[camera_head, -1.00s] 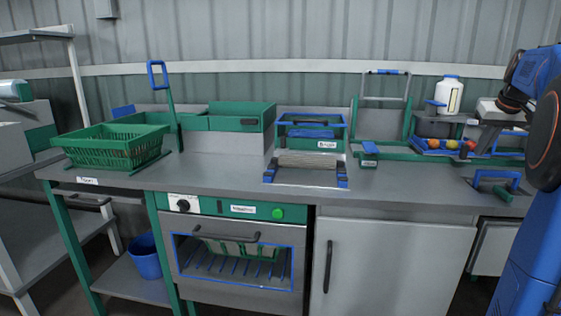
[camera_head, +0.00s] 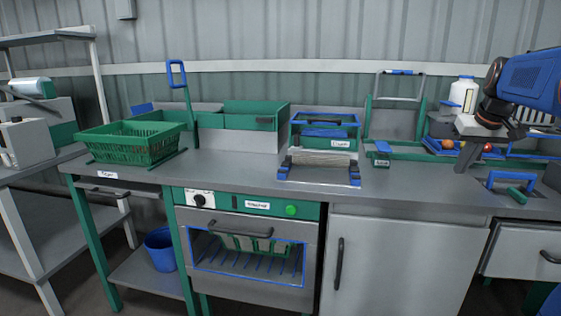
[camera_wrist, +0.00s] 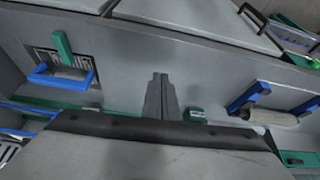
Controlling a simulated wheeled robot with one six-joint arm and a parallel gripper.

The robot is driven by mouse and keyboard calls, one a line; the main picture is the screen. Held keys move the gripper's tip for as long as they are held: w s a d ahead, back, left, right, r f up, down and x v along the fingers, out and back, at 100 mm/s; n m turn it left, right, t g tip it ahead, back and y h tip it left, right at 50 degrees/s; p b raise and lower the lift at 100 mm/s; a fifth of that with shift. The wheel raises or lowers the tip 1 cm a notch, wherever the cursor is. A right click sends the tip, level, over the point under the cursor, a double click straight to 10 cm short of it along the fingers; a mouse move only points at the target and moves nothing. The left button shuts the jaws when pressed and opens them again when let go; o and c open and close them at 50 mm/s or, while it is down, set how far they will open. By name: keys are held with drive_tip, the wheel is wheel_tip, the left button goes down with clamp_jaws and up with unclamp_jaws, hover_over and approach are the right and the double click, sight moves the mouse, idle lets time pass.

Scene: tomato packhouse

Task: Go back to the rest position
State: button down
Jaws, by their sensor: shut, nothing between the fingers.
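My gripper (camera_head: 463,166) hangs on the blue arm over the right part of the grey counter (camera_head: 420,188), in front of a tray of red and orange round items (camera_head: 447,144). Its fingers point down and are together, with nothing between them. In the wrist view the closed fingers (camera_wrist: 160,80) show above the counter top, clear of the objects beside them. The height of the tips above the counter is hard to tell.
A blue-handled fixture (camera_head: 512,184) lies right of my gripper; a small green block (camera_head: 380,161) lies left. Farther left are a roller stand (camera_head: 321,160), green bins (camera_head: 250,118) and a green basket (camera_head: 130,145). An oven (camera_head: 247,255) and a cabinet (camera_head: 390,265) are below.

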drive_tip(key=s+a+f, duration=0.4)
drive_tip(key=s+a, duration=0.2)
drive_tip(key=a, duration=0.5)
drive_tip(key=s+a+f+n, duration=0.1)
drive_tip(key=s+a+f, duration=0.6)
drive_tip(key=s+f, duration=0.2)
drive_tip(key=s+a+f+n+y, duration=0.1)
drive_tip(key=s+a+f, duration=0.7)
drive_tip(key=s, duration=0.3)
drive_tip(key=shift+s+f, duration=0.2)
drive_tip(key=shift+f, duration=0.2)
